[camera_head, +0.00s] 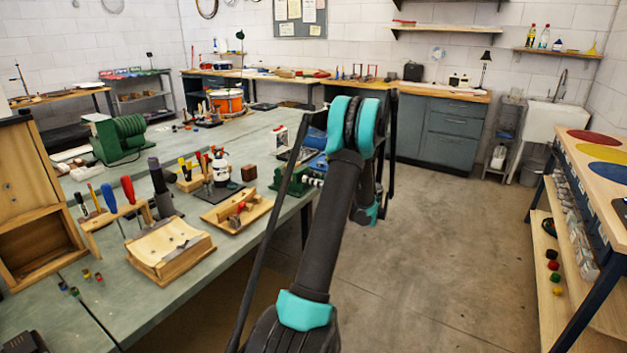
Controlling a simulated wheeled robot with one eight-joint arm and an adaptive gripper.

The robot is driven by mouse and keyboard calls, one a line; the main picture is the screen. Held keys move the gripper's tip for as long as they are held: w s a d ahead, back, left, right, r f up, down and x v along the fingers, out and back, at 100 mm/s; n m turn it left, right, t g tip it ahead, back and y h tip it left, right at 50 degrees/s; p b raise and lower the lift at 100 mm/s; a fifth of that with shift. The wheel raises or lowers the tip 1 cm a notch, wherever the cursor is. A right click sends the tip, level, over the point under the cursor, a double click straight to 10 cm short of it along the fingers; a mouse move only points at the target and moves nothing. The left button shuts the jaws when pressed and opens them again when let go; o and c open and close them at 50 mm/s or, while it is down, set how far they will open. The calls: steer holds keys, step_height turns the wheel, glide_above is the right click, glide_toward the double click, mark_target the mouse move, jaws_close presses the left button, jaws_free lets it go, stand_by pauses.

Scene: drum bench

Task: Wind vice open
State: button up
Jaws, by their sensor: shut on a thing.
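A green vice (292,182) sits at the right edge of the long green-topped bench (240,145). Its right side is partly covered by my arm, which rises from the bottom middle and folds over with teal joints. Small pale and dark parts show at the vice's right side; they are too small to tell apart. I cannot see how far apart the vice's jaws stand. The far part of my arm comes down behind its own near link, right of the vice. My gripper's fingers are hidden there, so their hold is not visible.
On the bench near the vice are a wooden tray (258,214) with tools, a brown block (249,173) and a blue tray (318,163). A wooden cradle (143,259) lies nearer. The concrete floor (450,240) is clear between bench and right-hand table (582,150).

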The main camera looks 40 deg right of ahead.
steer(key=shift+n, duration=1.5)
steer(key=o, duration=1.2)
steer(key=shift+c, duration=0.2)
steer(key=v, duration=1.2)
